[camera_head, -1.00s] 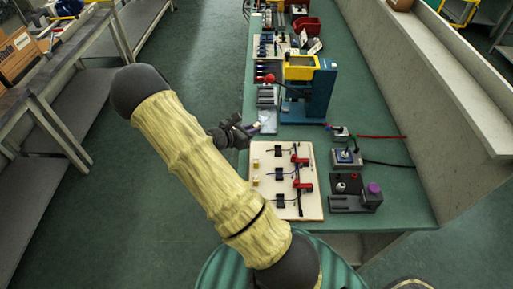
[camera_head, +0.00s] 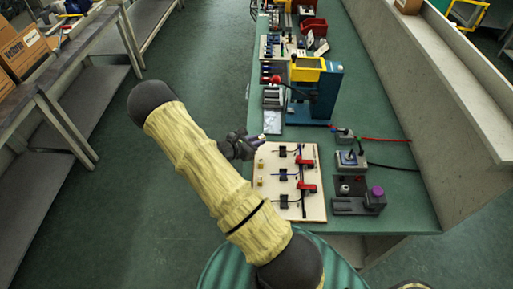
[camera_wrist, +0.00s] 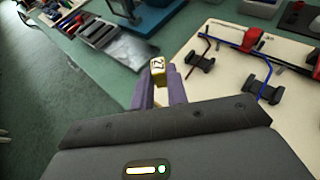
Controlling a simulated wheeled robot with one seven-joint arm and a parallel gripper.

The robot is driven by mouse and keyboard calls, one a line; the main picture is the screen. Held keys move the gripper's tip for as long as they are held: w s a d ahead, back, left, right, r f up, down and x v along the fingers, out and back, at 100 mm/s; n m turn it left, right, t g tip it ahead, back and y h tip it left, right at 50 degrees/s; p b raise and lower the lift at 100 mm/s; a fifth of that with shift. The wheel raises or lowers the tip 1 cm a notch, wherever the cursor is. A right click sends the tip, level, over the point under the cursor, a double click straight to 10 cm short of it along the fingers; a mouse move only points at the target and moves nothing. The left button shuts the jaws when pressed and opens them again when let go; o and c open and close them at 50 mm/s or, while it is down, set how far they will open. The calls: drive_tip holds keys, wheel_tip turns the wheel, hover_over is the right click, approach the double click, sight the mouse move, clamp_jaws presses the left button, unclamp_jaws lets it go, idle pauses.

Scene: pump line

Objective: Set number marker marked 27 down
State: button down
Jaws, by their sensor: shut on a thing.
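My gripper (camera_wrist: 158,90) is shut on a small yellow number marker (camera_wrist: 157,66) with a white face, held between the purple fingertips in the wrist view. The face carries dark digits that look like 27, turned sideways. In the head view my gripper (camera_head: 258,141) is at the left edge of the green bench, by the upper left corner of the pale board (camera_head: 312,206). The marker is too small to make out clearly there. In the wrist view the pale board (camera_wrist: 192,50) lies just right of the marker.
The board bears black clips, red valves (camera_head: 306,188) and small yellow blocks (camera_head: 260,182). A grey metal plate (camera_wrist: 124,50) lies on the bench beyond the gripper. A blue and yellow press (camera_head: 318,90) stands behind the board. Bare green bench shows between plate and board.

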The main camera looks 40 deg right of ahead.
drive_tip(key=shift+f+p, duration=0.3)
drive_tip(key=shift+f, duration=1.8)
drive_tip(key=shift+f, duration=0.15)
drive_tip(key=c, duration=1.4)
unclamp_jaws()
drive_tip(key=shift+a+r, duration=0.15)
drive_tip(key=shift+r, duration=0.05)
drive_tip(key=b+v, duration=0.1)
drive_tip(key=v, duration=1)
drive_tip(key=shift+s+a+r+b, duration=0.1)
drive_tip(key=shift+a+r+b, duration=0.05)
drive_tip(key=shift+a+b, duration=0.25)
